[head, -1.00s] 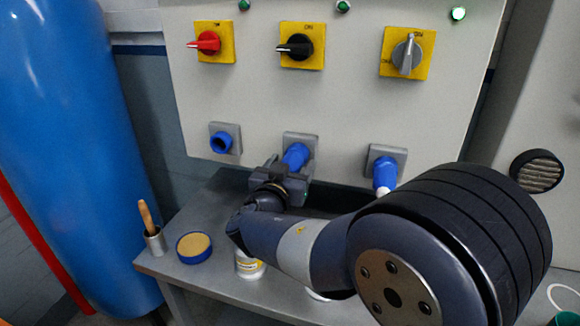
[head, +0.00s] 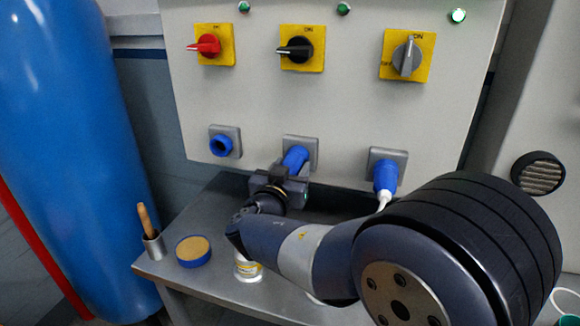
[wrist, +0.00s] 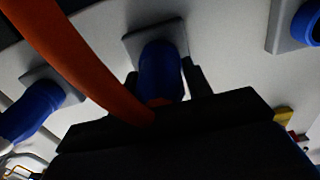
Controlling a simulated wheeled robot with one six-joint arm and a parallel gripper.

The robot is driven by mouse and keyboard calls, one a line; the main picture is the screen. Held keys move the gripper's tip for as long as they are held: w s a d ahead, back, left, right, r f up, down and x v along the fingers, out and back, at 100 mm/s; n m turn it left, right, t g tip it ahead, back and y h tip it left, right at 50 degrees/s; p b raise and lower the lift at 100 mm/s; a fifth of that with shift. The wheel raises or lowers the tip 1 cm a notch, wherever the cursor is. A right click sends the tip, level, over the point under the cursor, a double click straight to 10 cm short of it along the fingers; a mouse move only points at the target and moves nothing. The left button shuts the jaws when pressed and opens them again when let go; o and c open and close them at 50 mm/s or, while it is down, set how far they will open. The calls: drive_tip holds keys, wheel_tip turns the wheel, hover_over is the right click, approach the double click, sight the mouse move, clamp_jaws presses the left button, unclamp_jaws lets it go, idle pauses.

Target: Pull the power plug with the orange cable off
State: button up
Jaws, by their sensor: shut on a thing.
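The blue power plug (head: 296,158) sits at the middle socket (head: 312,145) on the grey panel. In the wrist view the blue plug (wrist: 160,72) has the orange cable (wrist: 75,58) coming from its near end. My gripper (head: 290,177) is shut on this plug, with a finger on each side of it in the wrist view. The plug still meets the socket plate; how deep it sits cannot be told. The orange cable is hidden in the head view.
A second blue plug (head: 385,176) with a white cable is in the right socket. The left socket (head: 223,145) is empty. Rotary switches are above. A brush cup (head: 152,245), a tan-topped tin (head: 193,250) and a white can (head: 247,268) stand on the bench (head: 200,285).

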drive_tip(key=c, duration=0.4)
drive_tip(key=shift+s+a+f, duration=0.1)
drive_tip(key=shift+b+v, duration=1.65)
drive_tip(key=shift+v, duration=1.25)
